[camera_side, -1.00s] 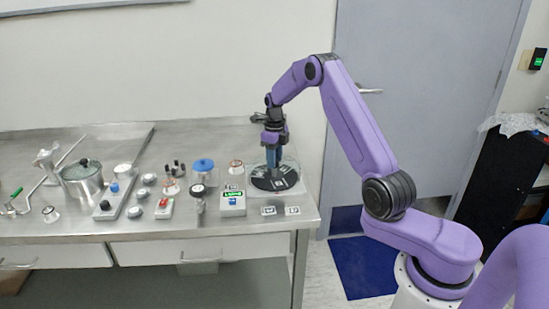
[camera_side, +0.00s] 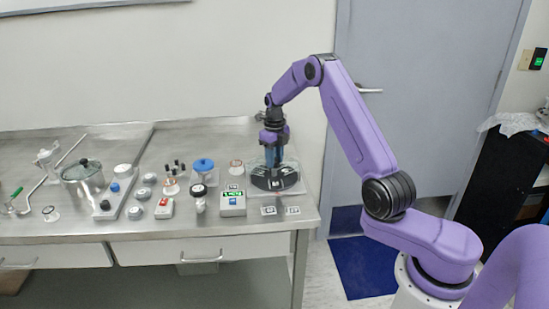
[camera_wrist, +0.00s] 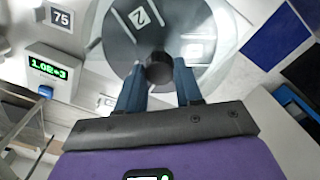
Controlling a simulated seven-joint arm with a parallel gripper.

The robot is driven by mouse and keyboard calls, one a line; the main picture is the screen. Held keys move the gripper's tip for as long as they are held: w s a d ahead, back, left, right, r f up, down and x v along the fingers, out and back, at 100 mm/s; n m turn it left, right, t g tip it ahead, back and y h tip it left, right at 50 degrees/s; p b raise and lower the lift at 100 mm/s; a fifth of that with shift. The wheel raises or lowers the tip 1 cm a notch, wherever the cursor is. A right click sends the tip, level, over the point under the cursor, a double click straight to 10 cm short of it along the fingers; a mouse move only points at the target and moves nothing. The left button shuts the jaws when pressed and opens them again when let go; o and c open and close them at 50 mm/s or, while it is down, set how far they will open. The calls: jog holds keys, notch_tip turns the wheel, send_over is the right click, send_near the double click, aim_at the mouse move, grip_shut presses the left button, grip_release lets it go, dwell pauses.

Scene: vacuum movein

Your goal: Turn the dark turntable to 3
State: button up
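The dark turntable (camera_side: 262,181) is a round disc on a clear-edged base at the table's right end. In the wrist view its disc (camera_wrist: 112,42) carries white number tiles; one tile reads 2 (camera_wrist: 139,17), and another (camera_wrist: 193,52) is too blurred to read. A short black knob (camera_wrist: 159,68) stands at its centre. My gripper (camera_wrist: 158,66) is down at the disc, with its two blue fingers on either side of the knob and seemingly touching it. The gripper also shows above the disc in the side view (camera_side: 273,162). The fingers hide part of the disc.
A small box with a green display (camera_side: 232,201) stands left of the turntable; its display reads about 1.0E+3 in the wrist view (camera_wrist: 48,68). Flat marker tiles (camera_side: 268,210) lie in front. A blue-lidded jar (camera_side: 203,165) and a pot (camera_side: 82,180) stand farther left.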

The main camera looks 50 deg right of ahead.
jog(key=o, duration=0.4)
jog(key=shift+r, duration=0.1)
notch_tip(320, 180, up, 17)
jog(key=shift+r, duration=0.2)
dwell(0.6)
